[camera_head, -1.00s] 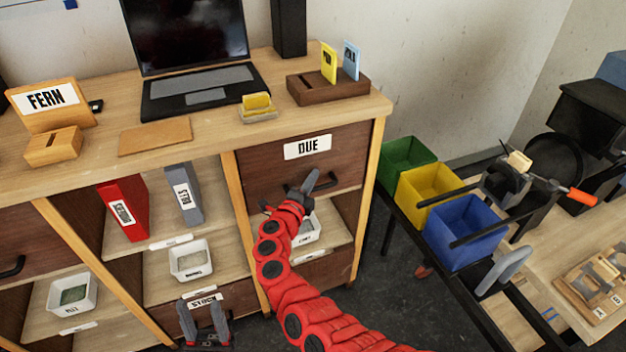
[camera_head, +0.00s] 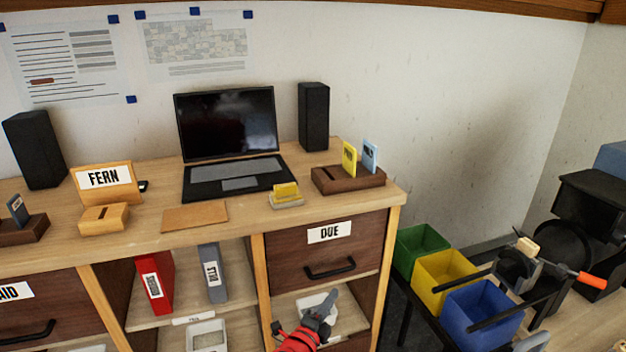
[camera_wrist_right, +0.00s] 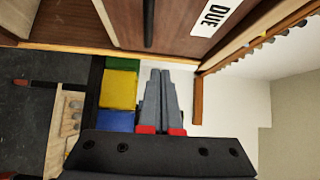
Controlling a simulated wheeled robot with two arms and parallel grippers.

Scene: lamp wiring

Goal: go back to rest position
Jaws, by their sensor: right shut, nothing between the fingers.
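My right gripper (camera_head: 322,308) shows at the bottom of the head view, on its red arm, in front of the open shelf below the DUE drawer (camera_head: 330,250). Its grey fingers are shut together with nothing between them. In the right wrist view the two fingers (camera_wrist_right: 160,90) lie side by side, with the DUE drawer (camera_wrist_right: 185,25) above them. The drawer is closed. My left gripper is not in view.
The desk holds a laptop (camera_head: 236,150), a FERN sign (camera_head: 104,178) and a brown card holder (camera_head: 347,181). Green (camera_head: 420,245), yellow (camera_head: 440,280) and blue (camera_head: 484,312) bins stand right of the desk. A white tray (camera_head: 207,335) is on a lower shelf.

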